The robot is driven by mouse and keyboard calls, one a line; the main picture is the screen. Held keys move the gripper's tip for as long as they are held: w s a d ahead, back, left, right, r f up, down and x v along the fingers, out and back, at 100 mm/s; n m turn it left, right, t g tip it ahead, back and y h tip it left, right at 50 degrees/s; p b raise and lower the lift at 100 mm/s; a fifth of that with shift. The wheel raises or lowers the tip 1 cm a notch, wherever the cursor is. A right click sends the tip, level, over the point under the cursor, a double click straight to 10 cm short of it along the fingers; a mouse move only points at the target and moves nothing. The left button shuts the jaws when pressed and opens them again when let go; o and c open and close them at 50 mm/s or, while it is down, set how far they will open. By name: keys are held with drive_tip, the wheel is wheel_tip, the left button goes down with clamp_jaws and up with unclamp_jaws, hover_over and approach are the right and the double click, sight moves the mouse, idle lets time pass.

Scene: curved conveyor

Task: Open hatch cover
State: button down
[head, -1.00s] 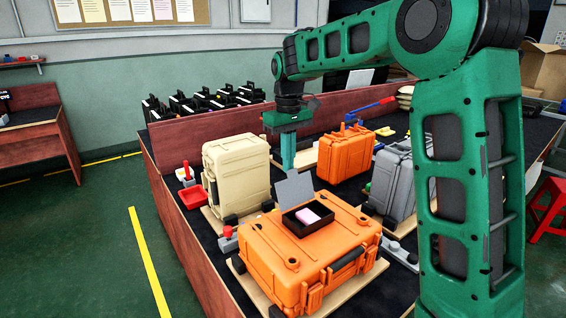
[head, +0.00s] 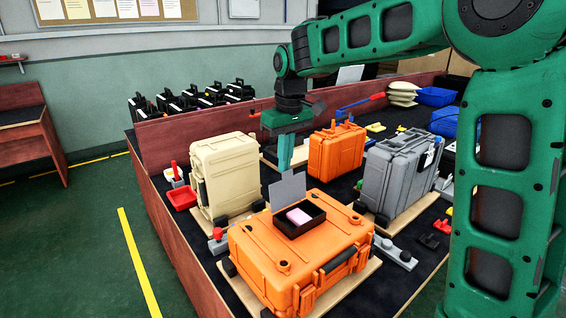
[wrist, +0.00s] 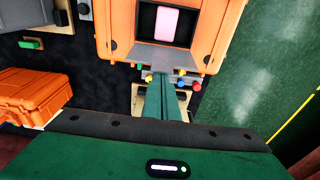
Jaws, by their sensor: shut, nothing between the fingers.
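A large orange case (head: 262,262) lies flat on a wooden board on the table. Its hatch cover (head: 287,188), a thin grey plate, stands raised at the far edge of a dark recess. A pink block (head: 299,216) shows inside the recess. The wrist view shows the orange case (wrist: 117,30), the pink block (wrist: 167,23) and the grey cover (wrist: 146,56) tilted toward me. My gripper (head: 284,168) is shut and empty, pointing down just behind the cover. Its green fingers (wrist: 164,80) end near the cover's edge; I cannot tell whether they touch it.
A beige case (head: 226,175) stands at left, a grey case (head: 396,178) at right and a smaller orange case (head: 337,152) behind. Small coloured knobs (wrist: 182,83) sit beside the fingers. A red tray (head: 181,199) lies near the table's left wall.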

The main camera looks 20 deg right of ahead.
drive_tip(key=shift+r, duration=0.1)
wheel_tip(320, 180, up, 10)
drive_tip(key=s+d+f+m, duration=0.3)
drive_tip(key=s+d+f, duration=0.1)
drive_tip(key=s+d, duration=0.4)
drive_tip(key=s+d+f+m, duration=0.3)
drive_tip(key=s+d+f, duration=0.1)
drive_tip(key=s+d, duration=0.4)
drive_tip(key=s+d+f+m, duration=0.2)
drive_tip(key=s+f, duration=0.4)
drive_tip(key=s, duration=0.4)
drive_tip(key=s+d+f+m+g, duration=0.1)
drive_tip(key=s+d+f+m, duration=0.2)
drive_tip(key=s, duration=0.6)
wheel_tip(320, 180, down, 3)
drive_tip(key=shift+s+d+r, duration=0.15)
drive_tip(key=shift+s+d, duration=0.25)
drive_tip(key=shift+d, duration=0.05)
drive_tip(key=shift+w+f, duration=0.2)
drive_tip(key=shift+w, duration=0.45)
